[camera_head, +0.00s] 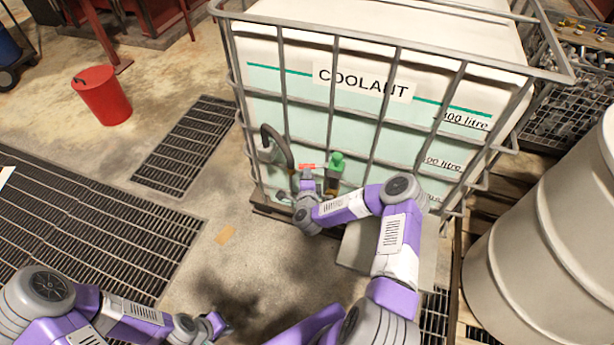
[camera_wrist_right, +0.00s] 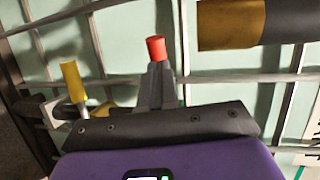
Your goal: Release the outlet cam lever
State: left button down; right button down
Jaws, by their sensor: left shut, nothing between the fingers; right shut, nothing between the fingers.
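The caged tank marked COOLANT (camera_head: 364,82) stands upright in the head view. A red-ended lever (camera_head: 307,166) shows low on its front face, between a black hose (camera_head: 279,143) and a green-topped fitting (camera_head: 336,163). My right gripper (camera_head: 307,179) is at the red end. In the right wrist view the shut fingers (camera_wrist_right: 157,72) point at the red end (camera_wrist_right: 157,47), which shows just past their tips; I cannot tell if they touch. A yellow-ended handle (camera_wrist_right: 72,80) is left of the fingers. Which handle is the outlet cam lever is unclear. My left gripper (camera_head: 217,324) is low, away from the tank.
A dark cylinder with a yellow band (camera_wrist_right: 231,23) is close to the right of the fingers. Cage bars (camera_wrist_right: 184,45) run behind them. A pale drum (camera_head: 545,220) stands at the right, a red bucket (camera_head: 103,98) at the left. The floor before the tank is mostly clear.

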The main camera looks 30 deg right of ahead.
aim_at(304, 166)
jog(key=shift+w+d, duration=0.1)
jog(key=shift+w, duration=0.15)
jog(key=w, duration=0.2)
jog(key=w+b, duration=0.1)
jog(key=shift+d+r, duration=0.1)
jog(key=shift+d, duration=0.15)
dwell(0.4)
jog(key=shift+s+a, duration=0.2)
jog(key=shift+a, duration=0.2)
jog(key=s+a+r+p, duration=0.2)
jog(key=s+a+p, duration=0.1)
jog(key=s+a, duration=0.5)
jog(key=shift+s+a+r+p, duration=0.25)
jog(key=shift+s+a+p, duration=0.15)
jog(key=shift+a, duration=0.6)
